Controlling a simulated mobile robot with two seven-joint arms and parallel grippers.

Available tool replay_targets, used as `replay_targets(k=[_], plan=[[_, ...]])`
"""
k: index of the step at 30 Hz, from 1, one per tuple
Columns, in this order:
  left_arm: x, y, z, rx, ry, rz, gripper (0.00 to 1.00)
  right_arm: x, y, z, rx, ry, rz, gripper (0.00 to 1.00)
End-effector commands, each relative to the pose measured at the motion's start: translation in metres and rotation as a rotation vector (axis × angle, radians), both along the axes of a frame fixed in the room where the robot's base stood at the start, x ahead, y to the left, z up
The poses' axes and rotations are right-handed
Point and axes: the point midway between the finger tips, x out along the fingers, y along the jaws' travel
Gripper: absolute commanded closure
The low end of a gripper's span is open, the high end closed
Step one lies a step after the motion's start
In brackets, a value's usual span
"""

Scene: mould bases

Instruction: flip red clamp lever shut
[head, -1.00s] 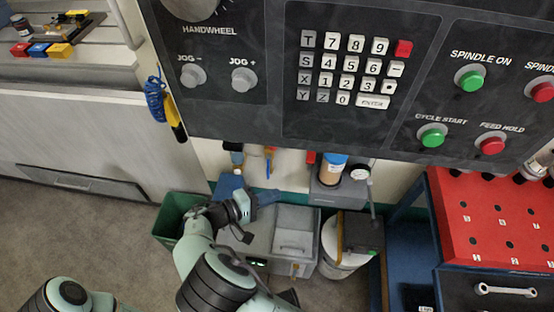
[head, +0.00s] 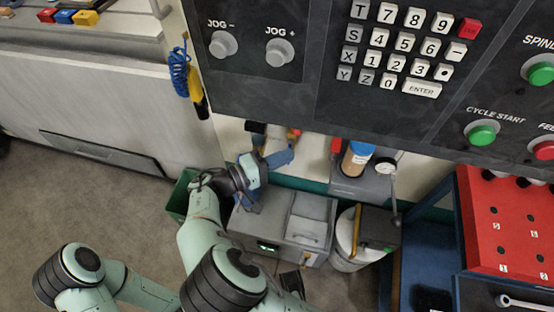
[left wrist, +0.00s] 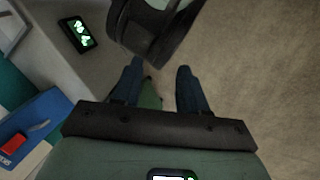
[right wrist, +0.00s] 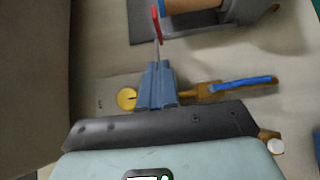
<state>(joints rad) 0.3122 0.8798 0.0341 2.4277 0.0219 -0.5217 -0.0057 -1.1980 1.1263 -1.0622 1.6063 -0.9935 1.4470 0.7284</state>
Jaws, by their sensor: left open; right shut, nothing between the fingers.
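A red grip on a thin metal bar (right wrist: 155,25) stands upright just beyond my right fingertips in the right wrist view; I take it for the clamp lever. A small red piece (head: 336,147) beside the tan cylinder in the head view looks like the same part. What it is mounted on is unclear. My right gripper (head: 286,156) is shut and empty, left of that red piece; its blue fingers also show in the right wrist view (right wrist: 156,82). Whether they touch the bar cannot be told. My left gripper (left wrist: 160,88) is open and empty; it is not clear in the head view.
A brown bar with a blue strip (right wrist: 240,85) and a yellow disc (right wrist: 127,98) lie beside my right fingers. A grey box (head: 280,225) is below. The black control panel (head: 330,90) overhangs above.

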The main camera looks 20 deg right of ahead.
Motion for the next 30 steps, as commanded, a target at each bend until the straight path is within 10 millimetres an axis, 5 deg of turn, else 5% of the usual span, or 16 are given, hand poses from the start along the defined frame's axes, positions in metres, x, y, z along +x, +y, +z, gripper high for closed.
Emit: replay_targets(k=[7,12,30], plan=[[0.013,0.007,-0.011,0.017,-0.033,0.015,0.57,0.009,-0.054,-0.002,0.001,0.002,-0.003,1.0],[0.019,0.01,-0.015,0.025,-0.05,0.021,0.57,-0.005,-0.074,-0.002,0.001,0.003,0.0,1.0],[0.022,0.011,-0.016,0.029,-0.06,0.025,0.57,-0.013,-0.086,0.0,0.001,0.002,0.003,1.0]])
